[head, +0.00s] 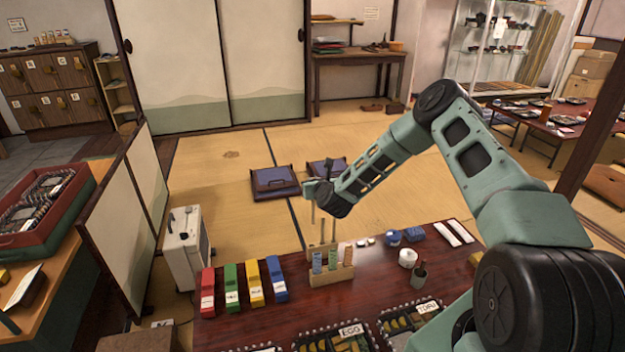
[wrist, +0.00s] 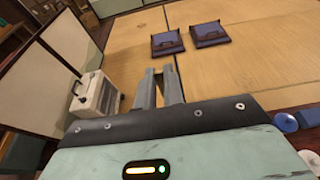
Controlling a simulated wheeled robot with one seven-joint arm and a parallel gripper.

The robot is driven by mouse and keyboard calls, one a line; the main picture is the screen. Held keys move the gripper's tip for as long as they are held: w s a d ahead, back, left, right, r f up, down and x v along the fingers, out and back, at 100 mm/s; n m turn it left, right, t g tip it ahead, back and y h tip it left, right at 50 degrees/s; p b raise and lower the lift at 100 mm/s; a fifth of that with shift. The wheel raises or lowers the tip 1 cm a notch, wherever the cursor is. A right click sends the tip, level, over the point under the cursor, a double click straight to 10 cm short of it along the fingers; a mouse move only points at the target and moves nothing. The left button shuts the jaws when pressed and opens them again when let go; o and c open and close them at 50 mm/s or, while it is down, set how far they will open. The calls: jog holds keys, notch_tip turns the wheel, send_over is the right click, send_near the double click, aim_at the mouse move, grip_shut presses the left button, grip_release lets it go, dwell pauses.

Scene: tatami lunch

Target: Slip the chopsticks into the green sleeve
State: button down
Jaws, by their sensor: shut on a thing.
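My gripper (head: 320,192) is shut on the chopsticks (head: 313,214), which show as a thin upright shape below it in the head view. My gripper's fingers (wrist: 158,85) also show in the wrist view, where I cannot make out the chopsticks. Thin upright shapes rise above the stand. I cannot tell whether the sticks touch any sleeve.
Red (head: 208,291), green (head: 231,288), yellow (head: 254,284) and blue (head: 277,279) items with white labels lie left of the stand. A white pot (head: 408,258) and a dark cup (head: 419,277) stand to its right. Lunch boxes (head: 335,338) line the front.

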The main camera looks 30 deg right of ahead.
jog(key=s+f+p, duration=0.2)
jog(key=s+p, duration=0.9)
jog(key=s, duration=0.1)
jog(key=shift+d+p, duration=0.35)
jog(key=shift+p, duration=0.05)
jog(key=shift+s+f+b, duration=0.1)
jog(key=shift+f+b, duration=0.4)
jog(key=shift+b, duration=0.45)
dwell(1.2)
jog(key=shift+f, duration=0.15)
dwell(0.3)
jog(key=shift+f+b, duration=0.6)
jog(key=shift+b, duration=0.15)
jog(key=shift+f, duration=0.2)
jog(key=shift+f+b, duration=0.7)
jog(key=shift+b, duration=0.2)
jog(key=shift+f, duration=0.1)
